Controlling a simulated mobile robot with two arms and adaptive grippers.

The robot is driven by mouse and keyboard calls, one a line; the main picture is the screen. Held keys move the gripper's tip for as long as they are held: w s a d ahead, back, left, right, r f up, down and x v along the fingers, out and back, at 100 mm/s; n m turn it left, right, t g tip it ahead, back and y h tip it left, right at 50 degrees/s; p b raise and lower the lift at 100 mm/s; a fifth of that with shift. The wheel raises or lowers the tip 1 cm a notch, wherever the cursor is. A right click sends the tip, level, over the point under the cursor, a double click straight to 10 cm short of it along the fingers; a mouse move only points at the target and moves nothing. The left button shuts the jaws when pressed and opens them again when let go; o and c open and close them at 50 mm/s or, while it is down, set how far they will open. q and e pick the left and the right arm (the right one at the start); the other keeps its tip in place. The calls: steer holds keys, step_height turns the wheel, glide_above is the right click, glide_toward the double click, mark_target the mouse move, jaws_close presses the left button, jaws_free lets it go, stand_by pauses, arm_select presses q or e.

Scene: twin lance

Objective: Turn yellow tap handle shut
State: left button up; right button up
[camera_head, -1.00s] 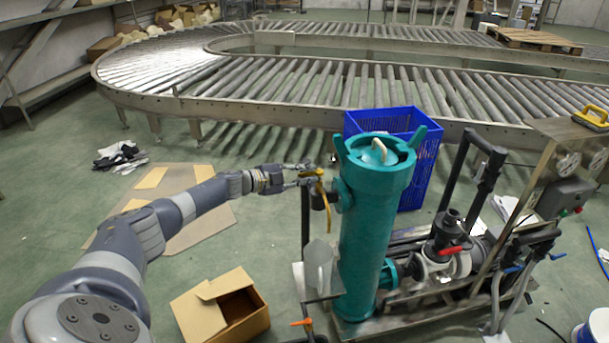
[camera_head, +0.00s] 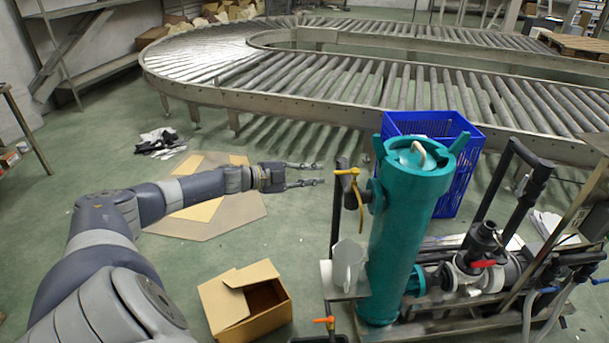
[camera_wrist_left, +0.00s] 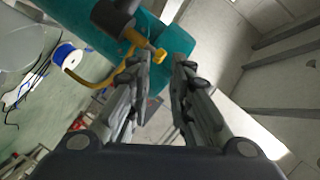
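The yellow tap handle (camera_head: 358,190) is on a dark valve at the left side of the teal upright cylinder (camera_head: 402,220). Its short top part runs level and its curved lever hangs down. In the left wrist view the open fingers (camera_wrist_left: 161,62) point toward the teal cylinder (camera_wrist_left: 92,22). The yellow handle (camera_wrist_left: 92,80) shows there beyond the fingertips, its lever curving off to the left. My right gripper is not in view.
A clear jug (camera_head: 347,264) stands on a metal ledge below the handle. An open cardboard box (camera_head: 247,300) is on the floor below my left arm. A blue crate (camera_head: 446,190) stands behind the cylinder.

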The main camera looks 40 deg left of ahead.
arm_select(q)
steer(key=shift+v, duration=1.1)
